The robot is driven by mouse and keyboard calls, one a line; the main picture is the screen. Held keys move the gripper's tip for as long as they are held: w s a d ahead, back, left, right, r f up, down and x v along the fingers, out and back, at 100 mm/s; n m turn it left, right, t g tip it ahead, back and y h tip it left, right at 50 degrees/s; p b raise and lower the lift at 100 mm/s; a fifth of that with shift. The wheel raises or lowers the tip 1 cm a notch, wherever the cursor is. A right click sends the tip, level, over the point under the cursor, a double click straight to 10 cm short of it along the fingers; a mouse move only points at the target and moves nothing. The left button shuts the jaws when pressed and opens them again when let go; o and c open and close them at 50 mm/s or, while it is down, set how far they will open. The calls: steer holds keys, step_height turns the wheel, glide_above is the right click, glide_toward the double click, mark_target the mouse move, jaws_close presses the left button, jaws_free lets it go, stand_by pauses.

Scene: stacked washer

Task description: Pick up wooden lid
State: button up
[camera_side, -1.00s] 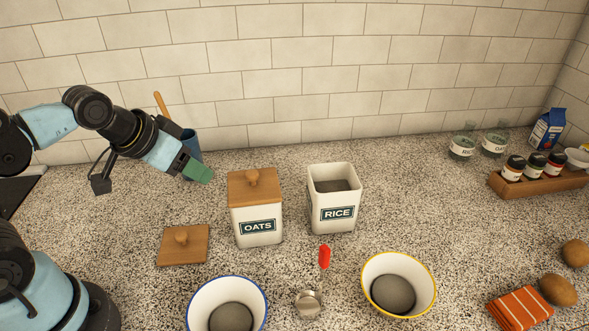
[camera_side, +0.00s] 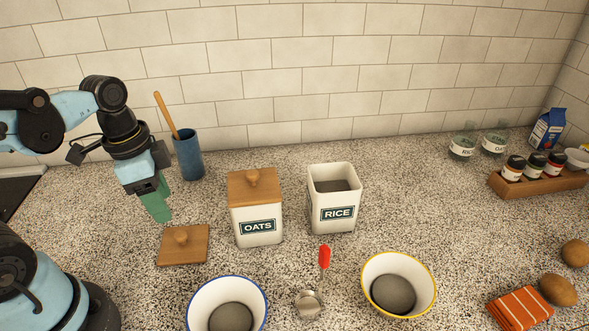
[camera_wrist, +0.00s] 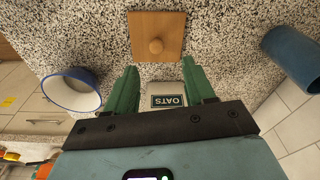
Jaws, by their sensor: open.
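A square wooden lid (camera_side: 184,246) with a round knob lies flat on the counter, left of the OATS canister. It also shows at the top middle of the wrist view (camera_wrist: 157,30). My gripper (camera_side: 156,207) points down with green fingers, above and slightly left of the lid and apart from it. In the wrist view its two fingers (camera_wrist: 159,80) are spread with nothing held between them. The OATS canister (camera_side: 257,224) wears another wooden lid with a knob (camera_side: 253,187). The RICE canister (camera_side: 333,199) is open, with dark contents.
A blue-rimmed bowl (camera_side: 228,308) and a yellow-rimmed bowl (camera_side: 399,284) stand in front. A red-handled scoop (camera_side: 323,260) lies between them. A blue crock (camera_side: 188,155) with a wooden utensil stands behind my gripper. Spice jars, glass jars and an orange cloth (camera_side: 520,308) are at the right.

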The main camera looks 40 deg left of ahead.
mark_target(180, 235)
steer(key=shift+w+d+f, duration=0.15)
steer(key=shift+d+f, duration=0.05)
steer(key=shift+f, duration=1.2)
steer(key=shift+w+d+f, duration=0.1)
steer(key=shift+d+f, duration=0.1)
steer(key=shift+f, duration=1.25)
steer(key=shift+w+d+f, duration=0.15)
steer(key=shift+d+f, duration=0.05)
steer(key=shift+f, duration=1.2)
steer(key=shift+c, duration=0.3)
jaws_close()
